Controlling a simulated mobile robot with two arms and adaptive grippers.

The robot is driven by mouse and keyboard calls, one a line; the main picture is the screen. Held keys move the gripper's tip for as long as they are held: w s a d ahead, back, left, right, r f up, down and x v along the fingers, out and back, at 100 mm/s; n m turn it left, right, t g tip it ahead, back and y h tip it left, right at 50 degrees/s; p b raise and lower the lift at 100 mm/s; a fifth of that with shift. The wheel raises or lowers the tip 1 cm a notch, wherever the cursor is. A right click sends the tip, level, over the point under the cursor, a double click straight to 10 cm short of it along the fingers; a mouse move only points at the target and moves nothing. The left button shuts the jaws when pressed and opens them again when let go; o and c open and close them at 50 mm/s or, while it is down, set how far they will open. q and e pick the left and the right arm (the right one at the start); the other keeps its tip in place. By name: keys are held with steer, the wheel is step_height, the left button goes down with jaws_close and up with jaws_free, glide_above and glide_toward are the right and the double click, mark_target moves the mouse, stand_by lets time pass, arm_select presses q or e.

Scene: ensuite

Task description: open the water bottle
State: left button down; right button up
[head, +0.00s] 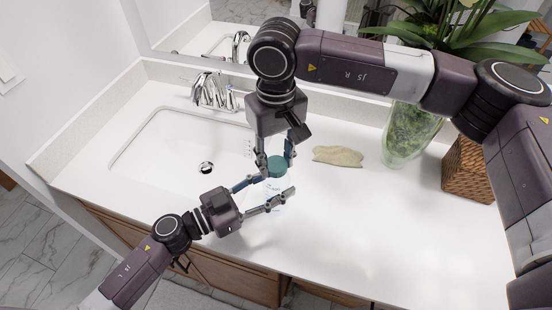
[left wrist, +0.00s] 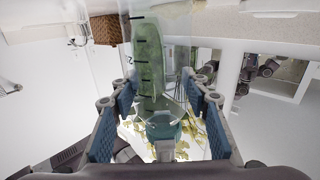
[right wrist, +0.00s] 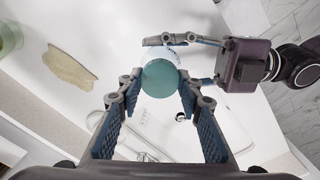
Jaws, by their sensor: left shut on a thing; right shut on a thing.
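The water bottle (head: 274,188) is clear and stands upright near the front of the white counter, with its teal cap (head: 277,166) on top. My left gripper (head: 278,185) comes in from the side and is shut on the bottle's body. In the left wrist view, the clear body with dark marks (left wrist: 150,58) is between the fingers. My right gripper (head: 276,164) reaches down from above, shut on the cap. In the right wrist view, the cap (right wrist: 160,78) is seen from above between the fingertips. Whether the cap has turned cannot be told.
A sink (head: 150,140) with a chrome faucet (head: 213,92) is to the left. A beige cloth-like item (head: 338,156) lies to the right. A glass vase with a plant (head: 412,130) and a woven basket (head: 468,170) stand farther right. The front right counter is clear.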

mark_target(276, 164)
steer(key=shift+r, duration=0.15)
steer(key=shift+r, duration=0.9)
steer(key=shift+r, duration=2)
arm_select(q)
steer(key=c, duration=1)
jaws_free()
